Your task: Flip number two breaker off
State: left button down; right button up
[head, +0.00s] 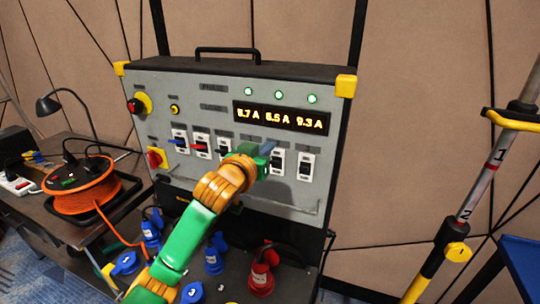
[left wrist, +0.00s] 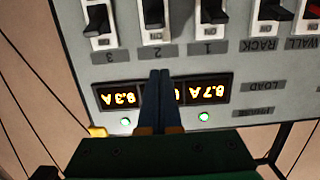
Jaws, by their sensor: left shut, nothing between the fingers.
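The grey breaker panel (head: 150,90) stands upright in front of me. The number two breaker (head: 277,165) is a white-framed switch with a dark lever, second from the right in its row. It also shows in the left wrist view (left wrist: 153,16), which is upside down, between the three (left wrist: 98,18) and one (left wrist: 207,20) breakers. My left gripper (head: 270,148) is shut and empty. Its fingertips (left wrist: 160,74) are just above breaker two's top edge, over its label. Contact cannot be told. In the head view the gripper hides breaker one.
The amber display (head: 281,119) shows three current readings, with three green lights (head: 280,97) lit above it. Red and blue plugs sit below the panel. An orange cable reel (head: 82,190) is on the left table. A yellow-and-grey pole (head: 470,190) stands at right.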

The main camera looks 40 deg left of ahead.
aim_at(275, 162)
pick_arm(q)
jog(key=p+x, duration=0.1)
jog(key=x, duration=0.3)
jog(key=shift+r, duration=0.2)
jog(key=f, duration=0.1)
jog(key=s+f, duration=0.1)
jog(key=f, duration=0.1)
jog(key=shift+d+f, duration=0.15)
jog(key=shift+f, duration=0.05)
jog(key=shift+s+f, duration=0.25)
jog(key=shift+w+f, duration=0.1)
jog(key=shift+f, duration=0.05)
